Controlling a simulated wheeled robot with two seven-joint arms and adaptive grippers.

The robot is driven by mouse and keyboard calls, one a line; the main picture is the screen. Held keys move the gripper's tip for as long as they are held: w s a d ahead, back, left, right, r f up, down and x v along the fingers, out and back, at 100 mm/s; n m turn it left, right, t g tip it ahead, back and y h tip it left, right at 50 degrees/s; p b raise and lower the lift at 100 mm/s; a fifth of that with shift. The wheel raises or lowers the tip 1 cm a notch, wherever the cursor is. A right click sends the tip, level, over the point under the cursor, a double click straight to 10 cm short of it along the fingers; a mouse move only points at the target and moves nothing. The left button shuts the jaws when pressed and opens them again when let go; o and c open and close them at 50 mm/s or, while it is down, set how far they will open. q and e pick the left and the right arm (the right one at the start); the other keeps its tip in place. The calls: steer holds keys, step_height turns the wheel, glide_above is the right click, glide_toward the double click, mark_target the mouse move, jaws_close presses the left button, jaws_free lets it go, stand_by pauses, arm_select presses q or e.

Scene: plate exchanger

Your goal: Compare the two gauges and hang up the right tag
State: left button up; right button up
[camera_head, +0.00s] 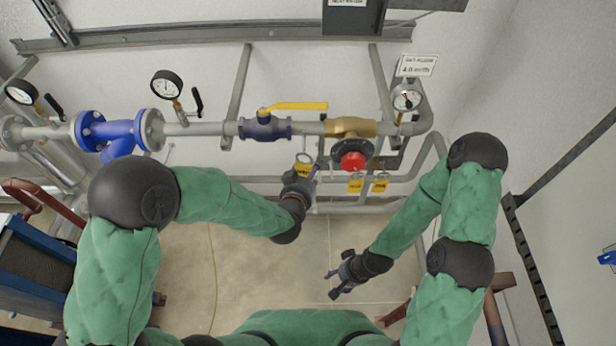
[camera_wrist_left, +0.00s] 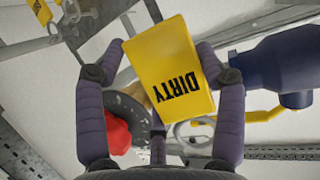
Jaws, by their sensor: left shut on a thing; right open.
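My left gripper (camera_head: 305,172) is shut on a yellow tag (camera_wrist_left: 172,65) that reads "DIRTY" in the left wrist view. The tag is between the fingers, with a metal ring (camera_wrist_left: 193,132) beside its lower edge. In the head view the gripper is below the pipe. Two more yellow tags, one left (camera_head: 356,183) and one right (camera_head: 380,182), hang below the pipe at right. One round gauge (camera_head: 166,84) stands above the pipe at left, another (camera_head: 407,97) at the right end. Their readings are too small to tell. My right gripper (camera_head: 335,280) is open and empty, low over the floor.
A third gauge (camera_head: 21,92) is at the far left. The pipe carries a blue strainer (camera_head: 118,130), a yellow-handled valve (camera_head: 298,106) and a red knob (camera_head: 353,161). A white sign (camera_head: 417,65) is above the right gauge. The floor between my arms is mostly clear.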

arm_select(q)
steer(key=shift+w+f, duration=0.2)
steer(key=shift+w, duration=1.55)
steer(key=shift+w+f+b, duration=0.5)
steer(key=shift+w+b, duration=0.1)
steer(key=shift+b, duration=0.55)
steer(key=o, duration=1.2)
steer(key=shift+c, duration=0.2)
steer(key=v, duration=1.2)
steer(key=shift+f, duration=0.1)
